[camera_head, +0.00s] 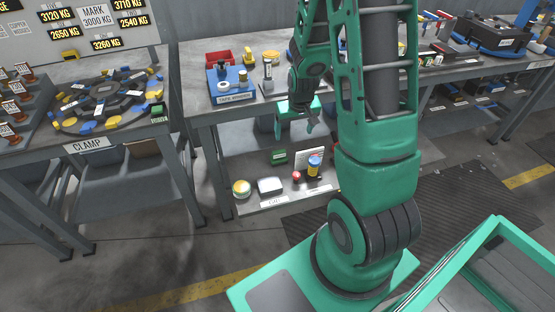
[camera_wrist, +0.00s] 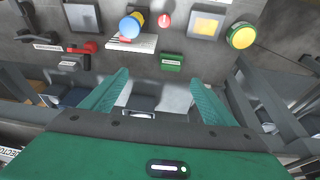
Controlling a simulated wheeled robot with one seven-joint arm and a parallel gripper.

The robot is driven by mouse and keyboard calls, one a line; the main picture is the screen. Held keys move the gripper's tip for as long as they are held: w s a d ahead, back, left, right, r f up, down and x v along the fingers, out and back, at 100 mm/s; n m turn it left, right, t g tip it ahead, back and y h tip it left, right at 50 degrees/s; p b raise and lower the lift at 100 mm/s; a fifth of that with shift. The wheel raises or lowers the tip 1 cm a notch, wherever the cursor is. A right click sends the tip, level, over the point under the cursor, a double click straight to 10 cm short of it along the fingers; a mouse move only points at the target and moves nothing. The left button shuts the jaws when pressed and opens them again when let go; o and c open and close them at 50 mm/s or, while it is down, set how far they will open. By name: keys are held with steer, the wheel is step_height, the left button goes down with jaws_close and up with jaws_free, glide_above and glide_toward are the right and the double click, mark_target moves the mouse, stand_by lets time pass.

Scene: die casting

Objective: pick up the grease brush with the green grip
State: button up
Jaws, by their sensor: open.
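I cannot make out a grease brush with a green grip for sure in either view. Several small long-handled tools with coloured grips (camera_head: 428,20) lie on the bench at the upper right of the head view, too small to tell apart. My arm hides part of the bench top.
A blue tape fixture (camera_head: 232,90) and red bin (camera_head: 219,58) stand above. A clamp table (camera_head: 50,141) stands left.

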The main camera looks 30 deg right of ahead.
steer(key=t, duration=0.1)
glide_toward(279, 152)
steer(key=f, duration=0.2)
steer(key=shift+n, duration=0.3)
steer(key=shift+w+x, duration=0.15)
steer(key=shift+x, duration=2.4)
steer(key=shift+w+x, duration=0.1)
steer(key=shift+x, duration=2.45)
steer(key=shift+d+r, duration=0.15)
steer(key=c, duration=1.3)
steer(key=shift+r, duration=0.15)
